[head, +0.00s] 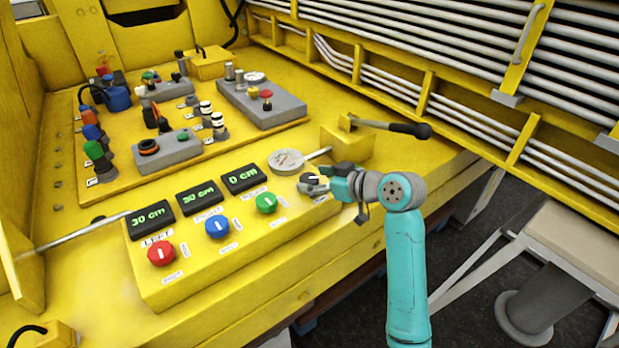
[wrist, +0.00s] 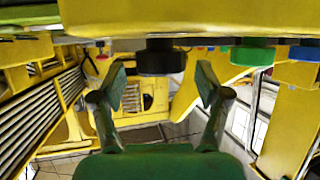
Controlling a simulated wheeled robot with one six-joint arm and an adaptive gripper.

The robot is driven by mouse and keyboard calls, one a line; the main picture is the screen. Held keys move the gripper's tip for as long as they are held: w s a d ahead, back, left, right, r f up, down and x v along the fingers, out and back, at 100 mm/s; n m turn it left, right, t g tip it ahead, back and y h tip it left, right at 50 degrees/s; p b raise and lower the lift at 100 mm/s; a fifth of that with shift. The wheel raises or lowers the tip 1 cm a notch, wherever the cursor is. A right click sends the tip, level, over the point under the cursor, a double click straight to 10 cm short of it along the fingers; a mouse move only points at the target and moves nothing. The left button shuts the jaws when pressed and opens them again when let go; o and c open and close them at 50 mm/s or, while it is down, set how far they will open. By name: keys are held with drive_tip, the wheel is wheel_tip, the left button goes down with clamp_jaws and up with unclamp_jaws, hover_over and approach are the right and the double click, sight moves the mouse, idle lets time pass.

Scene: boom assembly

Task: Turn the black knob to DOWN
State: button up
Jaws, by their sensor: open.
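The black knob (head: 309,185) is at the right end of the yellow control box, with a pale pointer mark on its face. My gripper (head: 326,180) reaches it from the right and hides part of it and its labels. In the wrist view the black knob (wrist: 162,58) hangs from the panel at the top. My gripper (wrist: 161,80) is open there, one finger on each side of the knob, with gaps showing between. I cannot read which way the knob is set.
Red (head: 161,253), blue (head: 217,227) and green (head: 266,202) knobs sit left on the same box (head: 190,270). Displays above read 30, 30 and 0 cm. A round dial (head: 286,161) and a black-handled lever (head: 400,129) are close behind my gripper.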

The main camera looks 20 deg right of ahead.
drive_tip(key=shift+x, duration=1.05)
drive_tip(key=c, duration=1.2)
drive_tip(key=shift+o, duration=0.2)
drive_tip(key=shift+a+m+h, duration=0.1)
drive_tip(key=shift+m+h, duration=0.2)
drive_tip(key=shift+m+t+h, duration=0.6)
drive_tip(key=shift+m+h, duration=0.3)
drive_tip(key=shift+h, duration=0.1)
drive_tip(key=m+t+h, duration=0.1)
drive_tip(key=m+h, duration=0.3)
drive_tip(key=h, duration=0.1)
drive_tip(key=shift+a, duration=0.1)
drive_tip(key=m+g+h, duration=0.1)
drive_tip(key=m+h, duration=0.4)
drive_tip(key=shift+h, duration=0.4)
drive_tip(key=shift+m+g, duration=0.4)
